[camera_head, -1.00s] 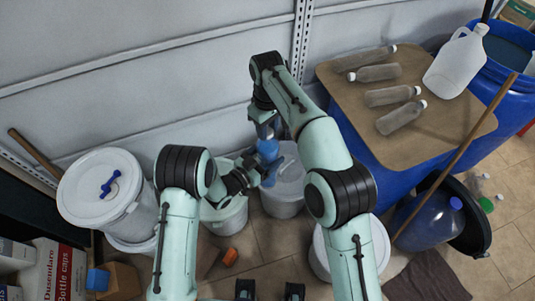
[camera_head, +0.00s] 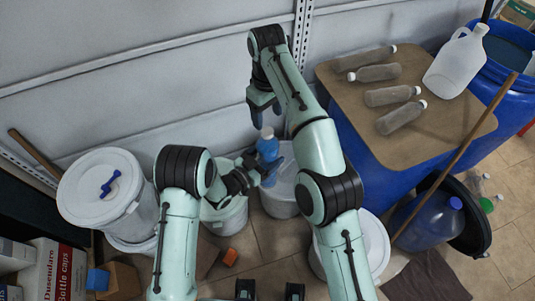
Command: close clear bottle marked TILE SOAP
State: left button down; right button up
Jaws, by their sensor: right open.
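A clear bottle with blue liquid (camera_head: 267,149) stands upright over the buckets in the middle of the picture. A whitish cap (camera_head: 267,132) sits on its top. Any label on it is too small to read. My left gripper (camera_head: 262,172) is shut around the bottle's lower part, which its fingers partly hide. My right gripper (camera_head: 263,106) is open and empty, pointing down just above the cap and apart from it.
Lidded white buckets (camera_head: 98,195) stand at the left; a grey bucket (camera_head: 280,200) is below the bottle. At the right, several capped bottles (camera_head: 400,117) and a white jug (camera_head: 456,64) rest on a brown board (camera_head: 440,135). A wooden pole (camera_head: 455,160) leans there.

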jog(key=shift+r, duration=0.75)
